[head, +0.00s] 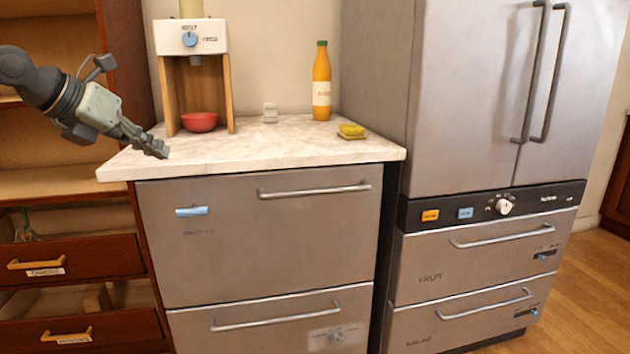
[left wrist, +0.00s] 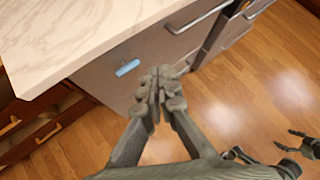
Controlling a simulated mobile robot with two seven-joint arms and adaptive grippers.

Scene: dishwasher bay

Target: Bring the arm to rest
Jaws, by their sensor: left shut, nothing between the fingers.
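My left gripper (head: 158,148) comes in from the left in the head view, in front of the left end of the marble counter (head: 270,150). Its fingers are shut and hold nothing. In the left wrist view the closed fingers (left wrist: 158,88) show beside the counter's edge and the grey drawer front with its blue label, above the wooden floor. Dark parts of another gripper (left wrist: 302,143), which looks like my right one, show at the right edge of that view. The head view does not show my right gripper.
A steel fridge (head: 455,90) stands right. Wooden drawers (head: 75,262) at left are partly open.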

